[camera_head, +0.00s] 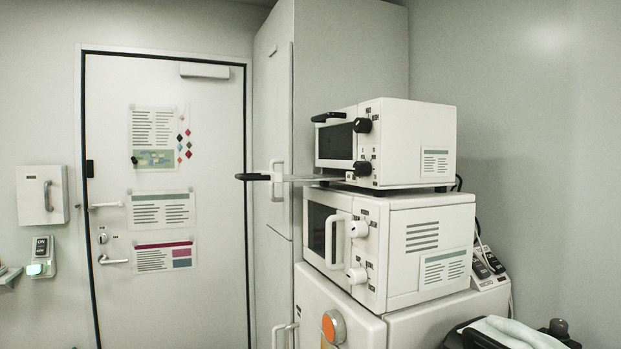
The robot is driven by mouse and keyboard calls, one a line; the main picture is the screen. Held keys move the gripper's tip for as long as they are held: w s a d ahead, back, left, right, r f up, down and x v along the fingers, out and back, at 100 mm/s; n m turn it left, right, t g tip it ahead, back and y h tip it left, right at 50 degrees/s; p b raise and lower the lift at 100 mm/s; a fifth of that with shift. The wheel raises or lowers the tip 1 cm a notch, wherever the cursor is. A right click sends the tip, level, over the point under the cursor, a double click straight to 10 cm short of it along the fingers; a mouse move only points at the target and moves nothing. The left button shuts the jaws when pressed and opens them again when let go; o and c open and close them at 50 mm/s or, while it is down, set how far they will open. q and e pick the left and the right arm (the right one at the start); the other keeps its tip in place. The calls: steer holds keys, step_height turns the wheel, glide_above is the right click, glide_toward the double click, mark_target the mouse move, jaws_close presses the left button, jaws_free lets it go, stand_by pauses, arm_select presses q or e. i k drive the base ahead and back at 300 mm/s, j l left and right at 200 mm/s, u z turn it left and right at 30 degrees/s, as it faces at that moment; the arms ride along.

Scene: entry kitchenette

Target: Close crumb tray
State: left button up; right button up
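The crumb tray (300,178) is a thin, light metal sheet sticking out to the left from under the front of a white toaster oven (418,142). Its black handle (253,177) is at the outer end, well away from the oven front. The rest of the tray is hidden inside the oven. The toaster oven door, with its dark window (336,142) and black handle bar, appears shut above the tray. I see no gripper fingers in the head view.
The toaster oven stands on a white microwave (425,245), which sits on a white cabinet (322,290). A tall cabinet (345,60) stands behind. A power strip (488,264) is at the right. The space before the door (165,285) looks clear.

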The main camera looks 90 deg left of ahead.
mark_target(272, 177)
steer(key=u, duration=0.4)
steer(key=k+u, duration=0.1)
steer(key=u, duration=0.25)
steer(key=j+u, duration=0.1)
steer(key=u, duration=0.3)
steer(key=k+u, duration=0.1)
steer(key=u, duration=0.25)
